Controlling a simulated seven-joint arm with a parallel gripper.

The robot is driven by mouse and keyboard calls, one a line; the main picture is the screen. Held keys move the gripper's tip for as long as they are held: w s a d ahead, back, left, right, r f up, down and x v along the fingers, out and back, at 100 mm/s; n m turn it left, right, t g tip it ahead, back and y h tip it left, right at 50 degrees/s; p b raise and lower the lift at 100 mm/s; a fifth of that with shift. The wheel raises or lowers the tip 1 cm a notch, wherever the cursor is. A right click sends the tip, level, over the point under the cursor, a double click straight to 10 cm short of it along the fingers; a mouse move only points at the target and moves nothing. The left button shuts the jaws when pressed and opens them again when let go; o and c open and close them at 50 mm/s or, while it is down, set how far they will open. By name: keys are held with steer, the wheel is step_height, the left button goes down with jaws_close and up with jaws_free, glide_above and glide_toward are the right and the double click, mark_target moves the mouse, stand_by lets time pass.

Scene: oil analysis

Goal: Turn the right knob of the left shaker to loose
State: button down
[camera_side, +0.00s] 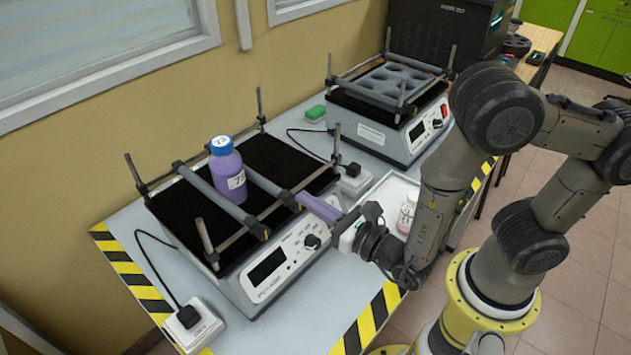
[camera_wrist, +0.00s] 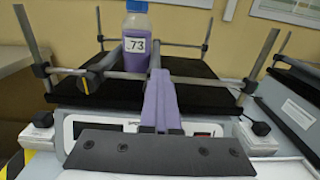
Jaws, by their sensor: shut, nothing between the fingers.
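The left shaker (camera_side: 272,265) has a black platform with clamp bars across it. A purple bottle (camera_side: 232,187) with a blue cap and a 73 label stands upright on it; it also shows in the wrist view (camera_wrist: 136,45). The shaker's right knob (camera_side: 288,198) sits where the right bar meets the front rail. My gripper (camera_side: 304,199) has purple fingers, shut and empty, with the tips at or very close to this knob. Contact cannot be told. In the wrist view, my fingers (camera_wrist: 158,78) cover that knob. The left knob (camera_wrist: 91,80) shows to their left.
A second shaker (camera_side: 395,125) with a grey rack stands behind to the right. A white tray (camera_side: 378,200) with a small bottle (camera_side: 407,213) lies beside the left shaker. Corner posts (camera_side: 205,240) rise from its platform. A green block (camera_side: 315,113) lies at the back.

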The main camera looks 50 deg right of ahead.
steer(key=shift+a+f, duration=0.15)
steer(key=shift+a, duration=0.35)
steer(key=shift+a+f, duration=0.15)
steer(key=shift+a, duration=0.1)
stand_by(0.4)
steer(key=s+r, duration=0.1)
steer(key=s, duration=0.5)
steer(key=shift+a, duration=0.2)
stand_by(0.4)
steer(key=w+d, duration=0.2)
steer(key=w, duration=0.4)
stand_by(0.7)
